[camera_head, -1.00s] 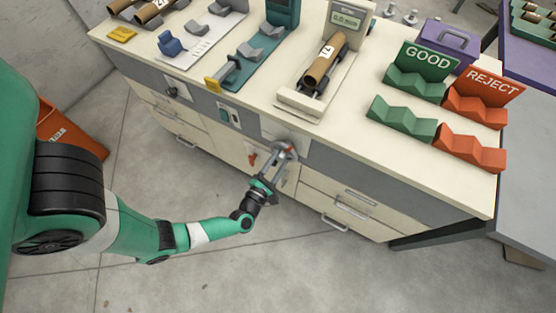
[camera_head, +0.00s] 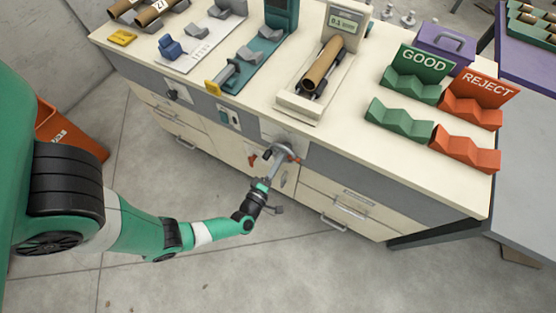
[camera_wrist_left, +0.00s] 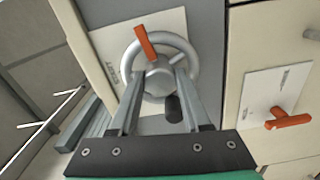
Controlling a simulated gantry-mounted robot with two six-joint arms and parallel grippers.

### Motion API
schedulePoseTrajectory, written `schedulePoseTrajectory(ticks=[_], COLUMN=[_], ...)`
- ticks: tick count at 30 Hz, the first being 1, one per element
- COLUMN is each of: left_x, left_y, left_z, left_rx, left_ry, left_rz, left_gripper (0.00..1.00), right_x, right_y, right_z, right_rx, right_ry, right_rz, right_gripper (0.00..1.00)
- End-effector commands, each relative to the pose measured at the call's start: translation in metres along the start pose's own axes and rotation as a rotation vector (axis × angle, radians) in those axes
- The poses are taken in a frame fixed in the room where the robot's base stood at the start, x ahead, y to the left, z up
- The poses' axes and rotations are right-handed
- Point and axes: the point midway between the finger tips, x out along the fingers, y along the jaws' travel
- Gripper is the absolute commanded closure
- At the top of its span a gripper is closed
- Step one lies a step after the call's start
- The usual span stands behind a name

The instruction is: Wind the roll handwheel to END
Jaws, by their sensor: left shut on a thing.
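The roll handwheel (camera_head: 286,148) is a grey ring on the front of the cabinet, partly hidden by my gripper in the head view. The left wrist view shows its ring (camera_wrist_left: 187,52), grey hub (camera_wrist_left: 158,76), an orange pointer (camera_wrist_left: 145,42) and a dark knob (camera_wrist_left: 173,108). My left gripper (camera_wrist_left: 158,80) is shut on the handwheel, its fingers on both sides of the hub. The plate behind the wheel has lettering too small to read. A brown roll (camera_head: 323,65) lies in the cradle on the bench top. My right gripper is not in view.
An orange lever (camera_wrist_left: 289,121) sits on a white plate beside the handwheel. A display (camera_head: 343,22) behind the roll seems to read 0.1 mm. The GOOD rack (camera_head: 402,118) and REJECT rack (camera_head: 465,148) stand at the right. Floor in front is clear.

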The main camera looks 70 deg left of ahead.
Motion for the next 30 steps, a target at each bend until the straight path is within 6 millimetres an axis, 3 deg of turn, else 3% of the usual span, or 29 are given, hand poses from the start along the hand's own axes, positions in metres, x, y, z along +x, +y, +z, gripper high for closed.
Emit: schedulePoseTrajectory(ticks=[30], left_x=[0.000], left_y=[-0.002], left_z=[-0.002], left_rx=[0.966], left_ry=[0.001], left_rz=[0.001], left_gripper=[1.00], right_x=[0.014], right_y=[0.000], right_z=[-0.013], right_rx=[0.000], right_ry=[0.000], right_rz=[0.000], right_gripper=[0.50])
